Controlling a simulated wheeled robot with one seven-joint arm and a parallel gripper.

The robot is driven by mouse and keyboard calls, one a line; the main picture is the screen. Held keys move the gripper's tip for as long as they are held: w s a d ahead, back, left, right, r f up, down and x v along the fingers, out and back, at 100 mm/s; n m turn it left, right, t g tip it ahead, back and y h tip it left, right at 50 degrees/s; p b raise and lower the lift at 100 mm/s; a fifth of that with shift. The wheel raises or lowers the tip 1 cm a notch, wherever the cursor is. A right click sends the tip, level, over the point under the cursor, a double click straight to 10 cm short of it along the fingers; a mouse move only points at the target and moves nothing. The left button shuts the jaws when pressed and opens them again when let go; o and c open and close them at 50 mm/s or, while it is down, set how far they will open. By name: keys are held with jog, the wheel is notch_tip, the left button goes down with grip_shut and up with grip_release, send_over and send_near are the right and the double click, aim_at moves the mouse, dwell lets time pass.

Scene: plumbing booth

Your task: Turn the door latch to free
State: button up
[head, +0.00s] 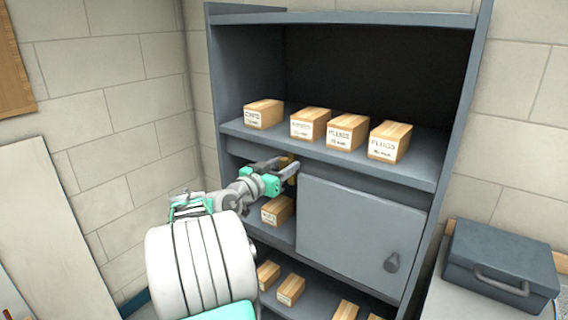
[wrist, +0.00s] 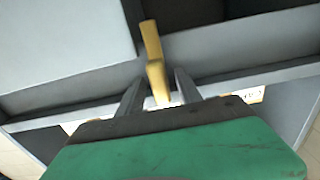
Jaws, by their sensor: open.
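The door latch is a small yellow-brown bar. In the head view the latch (head: 291,160) shows partly behind my gripper (head: 280,167), by the upper left corner of the grey door (head: 358,240). In the wrist view the latch (wrist: 153,58) is a bent yellow bar at the door's corner, running roughly up the picture. My gripper (wrist: 160,76) is open there, one finger on each side of the latch, with gaps visible beside it. I cannot tell whether a finger touches it. The door (wrist: 65,45) looks shut.
The grey cabinet (head: 455,120) holds several labelled wooden boxes on its upper shelf (head: 330,155) and more below. A dark toolbox (head: 502,262) stands at right. A pale panel (head: 55,230) leans on the left wall.

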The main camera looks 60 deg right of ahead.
jog(key=shift+c, duration=0.5)
grip_shut()
dwell(0.8)
